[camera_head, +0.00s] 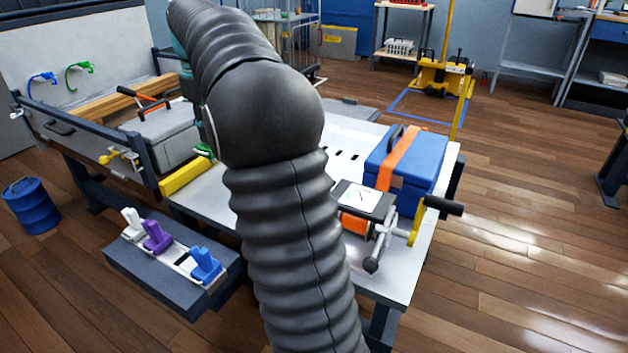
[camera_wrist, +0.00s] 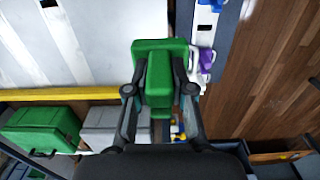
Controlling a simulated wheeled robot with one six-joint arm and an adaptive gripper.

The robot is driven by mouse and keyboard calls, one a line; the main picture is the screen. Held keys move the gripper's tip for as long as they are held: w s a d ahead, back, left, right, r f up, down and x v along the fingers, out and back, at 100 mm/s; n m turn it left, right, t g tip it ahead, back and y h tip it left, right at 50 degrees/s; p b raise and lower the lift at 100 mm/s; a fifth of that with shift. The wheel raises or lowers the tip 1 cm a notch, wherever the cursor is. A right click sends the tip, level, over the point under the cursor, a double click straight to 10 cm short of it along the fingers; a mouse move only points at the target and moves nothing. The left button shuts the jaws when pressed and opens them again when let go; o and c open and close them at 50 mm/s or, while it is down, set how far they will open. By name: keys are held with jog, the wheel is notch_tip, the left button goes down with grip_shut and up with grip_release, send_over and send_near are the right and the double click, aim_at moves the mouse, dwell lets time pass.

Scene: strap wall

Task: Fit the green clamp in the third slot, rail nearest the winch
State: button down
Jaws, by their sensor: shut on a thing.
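My gripper (camera_wrist: 158,95) is shut on the green clamp (camera_wrist: 154,60) in the wrist view, with a finger on each side of it. The clamp is held near the edge of the white table (camera_wrist: 100,50). In the head view my arm hides the gripper and most of the table middle. The winch (camera_head: 380,228), with a black crank handle, stands at the table's front right. Dark slots (camera_head: 343,153) show in the white top right of my arm. The third slot cannot be picked out.
A rack (camera_head: 170,277) at the front left holds white, purple and blue clamps. A blue box (camera_head: 413,165) with an orange strap is behind the winch. A yellow bar (camera_head: 185,175) and a grey case (camera_head: 165,137) lie left. A green box (camera_wrist: 40,128) shows in the wrist view.

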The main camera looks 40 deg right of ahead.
jog(key=s+d, duration=0.1)
jog(key=d, duration=2.8)
jog(key=shift+s+d, duration=0.25)
jog(key=shift+s, duration=0.05)
jog(key=shift+f, duration=0.1)
notch_tip(320, 180, down, 18)
jog(key=b, duration=1.3)
dwell(0.5)
jog(key=shift+f+p, duration=0.1)
jog(key=shift+p, duration=0.6)
dwell(1.4)
